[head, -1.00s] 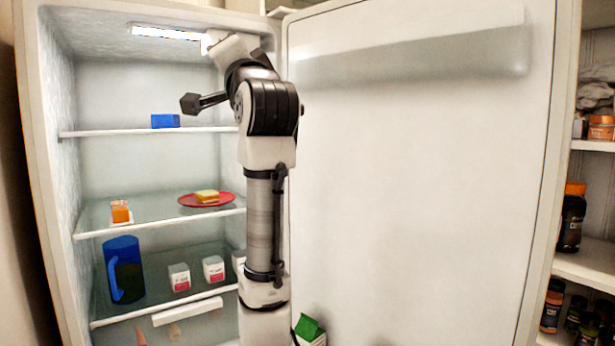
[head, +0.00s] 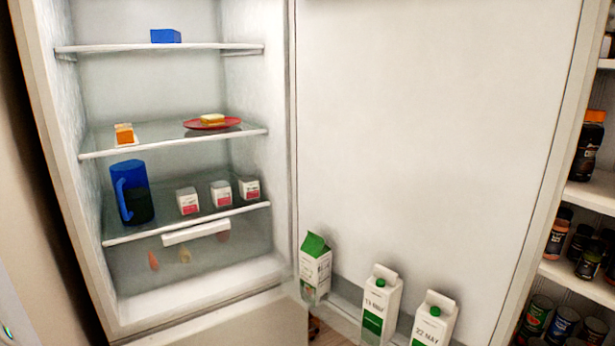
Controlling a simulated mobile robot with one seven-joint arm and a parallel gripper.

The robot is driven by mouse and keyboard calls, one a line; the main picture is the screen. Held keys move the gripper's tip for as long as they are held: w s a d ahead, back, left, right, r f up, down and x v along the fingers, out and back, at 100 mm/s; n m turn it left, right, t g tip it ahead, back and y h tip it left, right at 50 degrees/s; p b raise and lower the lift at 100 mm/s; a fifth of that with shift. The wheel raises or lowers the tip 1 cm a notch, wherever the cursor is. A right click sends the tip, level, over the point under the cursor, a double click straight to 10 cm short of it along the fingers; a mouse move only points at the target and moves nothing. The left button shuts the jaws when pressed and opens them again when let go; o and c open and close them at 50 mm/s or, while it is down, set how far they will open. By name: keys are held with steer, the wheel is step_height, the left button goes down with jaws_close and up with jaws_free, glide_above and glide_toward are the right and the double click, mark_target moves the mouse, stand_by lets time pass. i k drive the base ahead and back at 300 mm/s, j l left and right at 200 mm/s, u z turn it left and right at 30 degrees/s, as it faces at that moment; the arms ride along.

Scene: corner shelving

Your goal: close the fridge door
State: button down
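The fridge door (head: 430,130) stands wide open to the right of the fridge body, its white inner side facing me. Its hinge side meets the fridge (head: 88,230) near the middle of the view. The door's outer edge (head: 560,150) is at the right, in front of the shelving. Several milk cartons stand along the bottom of the door, among them a green-topped one (head: 316,268), a middle one (head: 380,303) and a right one (head: 434,320). My gripper and arm are not in view.
Inside the fridge are a blue box (head: 166,36), a red plate (head: 212,124) with food, a blue jug (head: 131,193) and small white cartons (head: 187,201). Pantry shelves (head: 590,195) with jars and cans stand at the right, close to the door's edge. A wall (head: 30,240) is at the left.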

mark_target(434, 144)
steer(key=j+u, duration=0.4)
steer(key=u, duration=0.25)
steer(key=k+z, duration=0.15)
steer(key=z, duration=1.75)
steer(key=i+j+z, duration=0.1)
steer(key=z, duration=0.45)
steer(key=j, duration=0.5)
